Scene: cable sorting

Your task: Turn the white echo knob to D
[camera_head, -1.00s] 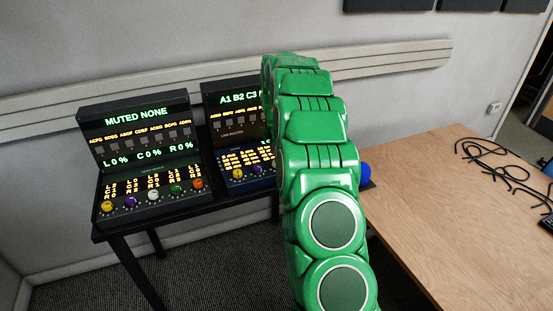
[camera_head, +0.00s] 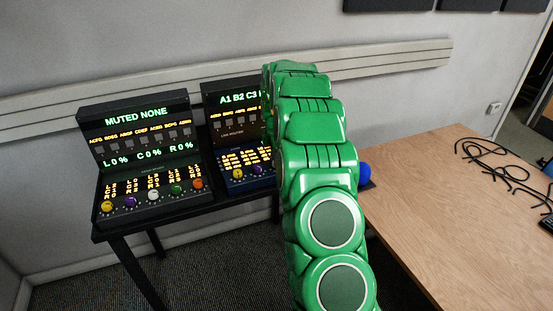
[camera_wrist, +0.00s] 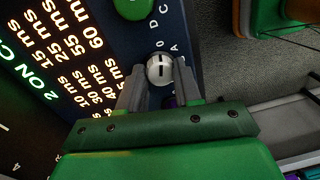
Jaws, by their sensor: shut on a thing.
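The white echo knob (camera_wrist: 160,70) shows in the wrist view, round and pale with a dark pointer line across its face. My gripper (camera_wrist: 160,78) is shut on it, one finger on each side. The letters D, C and A are printed around the knob on the dark blue panel (camera_wrist: 181,32). I cannot tell exactly which letter the pointer marks. In the head view, the right console (camera_head: 228,127) stands on a black table, and my green arm hides its right part, this knob and my gripper.
The left console (camera_head: 140,135) has its own row of coloured knobs, including a white one (camera_head: 153,196). A green knob (camera_wrist: 132,8) is close to my gripper. A wooden table (camera_head: 450,220) with black cables (camera_head: 490,160) stands at the right, near a blue round thing (camera_head: 364,174).

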